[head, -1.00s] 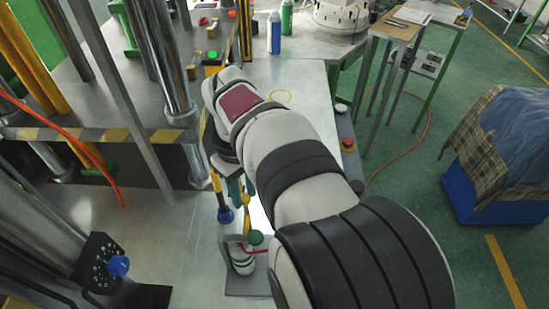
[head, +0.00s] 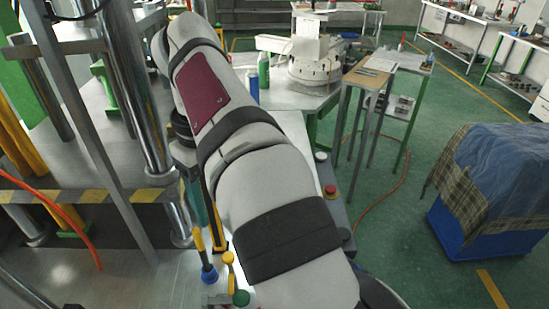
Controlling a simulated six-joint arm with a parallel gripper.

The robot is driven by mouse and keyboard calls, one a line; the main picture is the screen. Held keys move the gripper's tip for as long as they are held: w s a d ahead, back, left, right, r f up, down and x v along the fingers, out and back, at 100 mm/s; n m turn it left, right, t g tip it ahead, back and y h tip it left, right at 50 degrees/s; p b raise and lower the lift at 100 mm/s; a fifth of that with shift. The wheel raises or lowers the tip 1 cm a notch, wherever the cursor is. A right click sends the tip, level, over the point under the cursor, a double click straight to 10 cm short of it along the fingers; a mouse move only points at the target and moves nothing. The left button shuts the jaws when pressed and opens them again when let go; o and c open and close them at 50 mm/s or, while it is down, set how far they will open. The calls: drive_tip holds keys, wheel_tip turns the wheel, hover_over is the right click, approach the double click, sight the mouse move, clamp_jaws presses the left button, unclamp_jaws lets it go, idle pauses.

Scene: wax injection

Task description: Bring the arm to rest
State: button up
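My arm (head: 270,190), white with black bands and a dark red panel, reaches from the lower middle up to the upper left. Its far end is beside the steel columns of the press. My gripper is not visible; the arm's end and the machine hide that area. I cannot tell whether it holds anything.
Steel columns (head: 138,85) stand close left of my arm. Levers with coloured knobs (head: 208,272) are just below it. A green bottle (head: 263,70) and a round white machine (head: 315,65) stand beyond. A cloth-covered blue bin (head: 455,235) is at right.

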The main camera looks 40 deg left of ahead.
drive_tip(key=shift+r, duration=0.9)
drive_tip(key=w+d+f+m, duration=0.1)
drive_tip(key=w+d+m, duration=0.25)
drive_tip(key=d, duration=0.35)
drive_tip(key=w+d+f+m, duration=0.15)
drive_tip(key=d+m, duration=0.25)
drive_tip(key=d, duration=0.4)
drive_tip(key=w+d+m, duration=0.3)
drive_tip(key=d, duration=0.4)
drive_tip(key=s+d+f+m+y, duration=0.1)
drive_tip(key=s+d+f+m, duration=1.1)
drive_tip(key=d, duration=0.3)
drive_tip(key=shift+d+m+y, duration=0.35)
drive_tip(key=shift+m+y, duration=0.05)
drive_tip(key=shift+m, duration=0.45)
drive_tip(key=shift+f, duration=0.1)
